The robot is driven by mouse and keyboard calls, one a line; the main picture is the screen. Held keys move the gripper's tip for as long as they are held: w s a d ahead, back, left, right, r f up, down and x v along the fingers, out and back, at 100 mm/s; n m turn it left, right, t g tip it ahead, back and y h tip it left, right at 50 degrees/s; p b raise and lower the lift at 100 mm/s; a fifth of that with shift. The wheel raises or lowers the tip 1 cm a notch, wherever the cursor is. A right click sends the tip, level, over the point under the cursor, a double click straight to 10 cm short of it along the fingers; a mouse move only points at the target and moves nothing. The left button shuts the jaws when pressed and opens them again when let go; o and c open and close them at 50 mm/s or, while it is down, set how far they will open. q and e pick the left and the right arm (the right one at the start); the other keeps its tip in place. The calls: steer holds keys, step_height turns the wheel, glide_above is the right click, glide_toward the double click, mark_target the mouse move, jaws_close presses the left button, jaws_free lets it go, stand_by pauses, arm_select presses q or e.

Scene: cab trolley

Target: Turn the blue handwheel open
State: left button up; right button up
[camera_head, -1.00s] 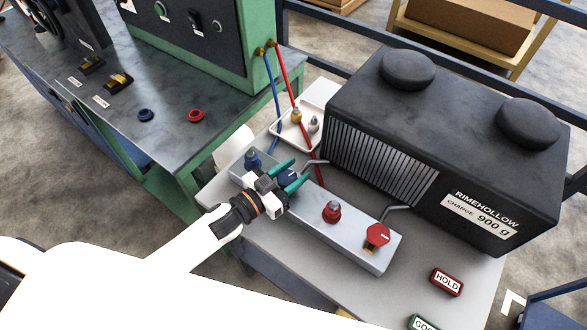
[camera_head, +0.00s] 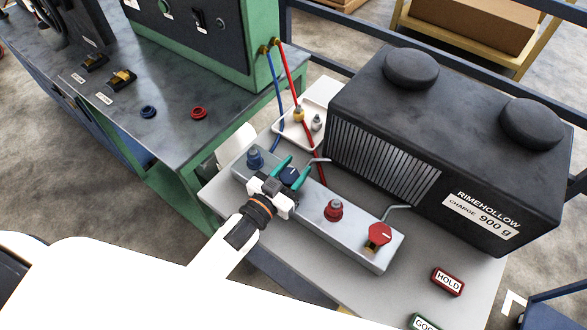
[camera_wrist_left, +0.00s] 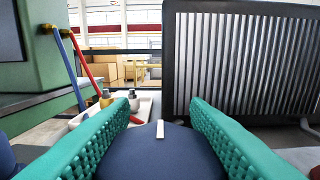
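The blue handwheel (camera_head: 289,176) sits on the grey manifold block (camera_head: 352,240), near its left end. My left gripper (camera_head: 299,163) has its two teal fingers on either side of the handwheel. In the left wrist view, the handwheel (camera_wrist_left: 160,155) fills the gap between the fingers and appears held by them. Its white mark points away from me, along the fingers. The wheel's lower part and stem are hidden. My right gripper is not in view.
On the block are a blue-capped fitting (camera_head: 254,158), a red fitting (camera_head: 334,210) and a red handwheel (camera_head: 380,234). A black RIMEHOLLOW unit (camera_head: 450,130) stands behind. A white tray (camera_head: 293,138) and blue and red hoses (camera_head: 285,80) are beyond the gripper.

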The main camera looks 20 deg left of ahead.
arm_select(q)
steer(key=o, duration=0.4)
steer(key=shift+o, duration=0.2)
steer(key=b+v, duration=0.2)
steer(key=v, duration=0.9)
steer(key=shift+s+a, duration=0.2)
steer(key=shift+s, duration=0.3)
